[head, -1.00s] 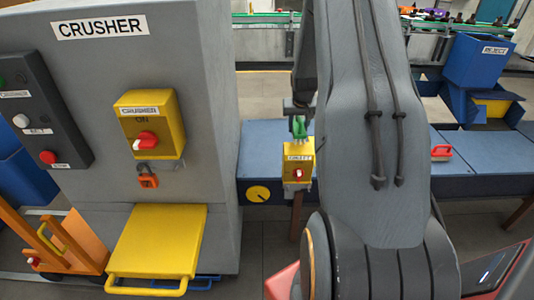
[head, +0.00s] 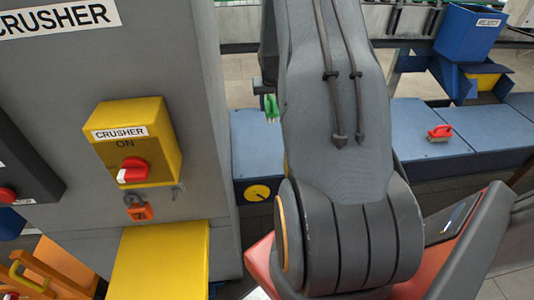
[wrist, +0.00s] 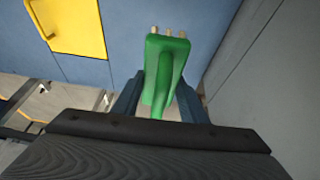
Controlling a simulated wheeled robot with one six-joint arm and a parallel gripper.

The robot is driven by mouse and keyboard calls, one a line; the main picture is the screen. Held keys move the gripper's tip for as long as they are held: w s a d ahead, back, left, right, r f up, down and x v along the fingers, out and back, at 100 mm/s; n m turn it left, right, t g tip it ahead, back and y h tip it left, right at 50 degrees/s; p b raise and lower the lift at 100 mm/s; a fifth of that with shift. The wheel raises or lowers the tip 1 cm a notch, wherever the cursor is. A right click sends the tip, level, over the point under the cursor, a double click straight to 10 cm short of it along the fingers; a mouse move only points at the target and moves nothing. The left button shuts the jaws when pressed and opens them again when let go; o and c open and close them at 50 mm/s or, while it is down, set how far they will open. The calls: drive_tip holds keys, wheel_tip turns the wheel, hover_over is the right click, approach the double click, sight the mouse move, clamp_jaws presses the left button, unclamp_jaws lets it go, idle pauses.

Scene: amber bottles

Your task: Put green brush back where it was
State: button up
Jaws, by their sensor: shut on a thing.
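The green brush (head: 271,108) is in my gripper, over the blue bench (head: 253,150) beside the crusher. In the wrist view, the green brush (wrist: 165,72) stands between the two dark fingers of my gripper (wrist: 160,98), which are shut on it. Its pale bristle tufts point away from the wrist. In the head view my arm hides most of the gripper. A red brush (head: 439,133) lies on the right part of the bench, apart from my gripper.
The grey crusher cabinet (head: 70,75) stands close on the left, with a yellow switch box (head: 134,140) and a yellow lower cover (head: 160,262). A blue reject bin (head: 468,35) is at the back right. The bench top around the red brush is clear.

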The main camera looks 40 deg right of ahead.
wheel_tip(320, 180, down, 17)
drive_tip(key=b, duration=0.6)
drive_tip(key=shift+d+b, duration=0.15)
drive_tip(key=shift+b, duration=0.25)
wheel_tip(320, 180, down, 5)
drive_tip(key=b, duration=0.5)
drive_tip(key=shift+r, duration=0.15)
drive_tip(key=o, duration=1.3)
drive_tip(key=p+v, duration=0.4)
drive_tip(key=v, duration=0.8)
